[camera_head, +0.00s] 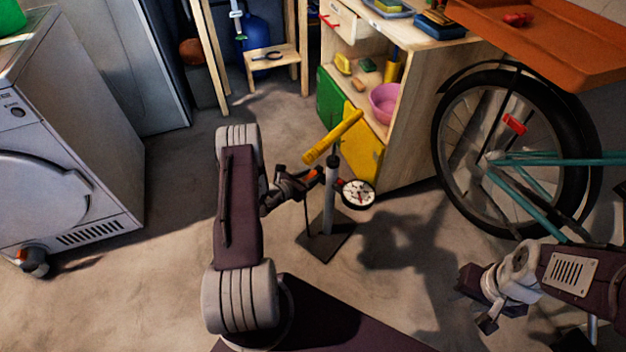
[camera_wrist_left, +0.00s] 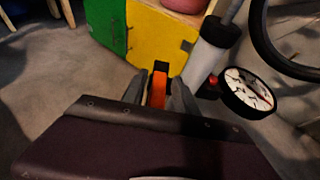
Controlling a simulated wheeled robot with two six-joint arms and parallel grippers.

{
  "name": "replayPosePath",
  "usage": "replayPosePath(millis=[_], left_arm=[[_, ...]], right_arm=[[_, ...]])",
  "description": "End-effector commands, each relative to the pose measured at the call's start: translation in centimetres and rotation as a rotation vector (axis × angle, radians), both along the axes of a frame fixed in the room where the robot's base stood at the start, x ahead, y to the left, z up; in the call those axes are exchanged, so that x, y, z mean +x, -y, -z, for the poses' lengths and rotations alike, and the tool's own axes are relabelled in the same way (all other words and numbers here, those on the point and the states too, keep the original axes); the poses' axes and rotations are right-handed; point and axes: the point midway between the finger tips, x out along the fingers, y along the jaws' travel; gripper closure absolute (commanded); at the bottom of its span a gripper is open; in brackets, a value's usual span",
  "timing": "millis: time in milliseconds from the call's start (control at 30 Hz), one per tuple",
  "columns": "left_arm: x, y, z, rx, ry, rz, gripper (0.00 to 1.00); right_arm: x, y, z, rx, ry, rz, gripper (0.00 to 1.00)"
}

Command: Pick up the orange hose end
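The orange hose end (camera_wrist_left: 157,92) with a black tip shows between the two grey fingers of my left gripper (camera_wrist_left: 160,88) in the left wrist view. The fingers lie close along both sides of it and look shut on it. In the head view my left gripper (camera_head: 312,183) is beside the upright floor pump (camera_head: 330,195), with the orange part (camera_head: 313,173) at its tips. A thin dark hose hangs below. The pump has a yellow handle (camera_head: 333,137) and a round white gauge (camera_head: 357,193). My right gripper (camera_head: 477,302) is open and empty at the lower right.
A wooden cabinet (camera_head: 402,125) with green and yellow doors stands just behind the pump. A bicycle (camera_head: 515,160) is at the right under an orange tray (camera_head: 550,40). A washing machine (camera_head: 60,140) stands at the left. The floor between is mostly clear.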

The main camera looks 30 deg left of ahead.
Motion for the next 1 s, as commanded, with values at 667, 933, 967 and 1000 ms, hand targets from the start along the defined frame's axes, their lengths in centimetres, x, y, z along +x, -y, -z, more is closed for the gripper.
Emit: replayPosePath(millis=[667, 933, 967, 1000], left_arm=[[1.4, 0.2, 0.6, 0.000, 0.000, -0.001, 1.00], [1.4, 0.2, -1.1, 0.000, 0.000, -0.001, 1.00], [1.4, 0.2, -1.6, 0.000, 0.000, -0.001, 1.00], [1.4, 0.2, -2.2, 0.000, 0.000, -0.001, 1.00]], right_arm=[[0.0, 0.0, 0.7, 0.000, 0.000, 0.000, 0.64], [0.0, 0.0, -0.4, 0.000, 0.000, 0.000, 0.64], [0.0, 0.0, -0.8, 0.000, 0.000, 0.000, 0.64], [0.0, 0.0, -1.2, 0.000, 0.000, 0.000, 0.64]])
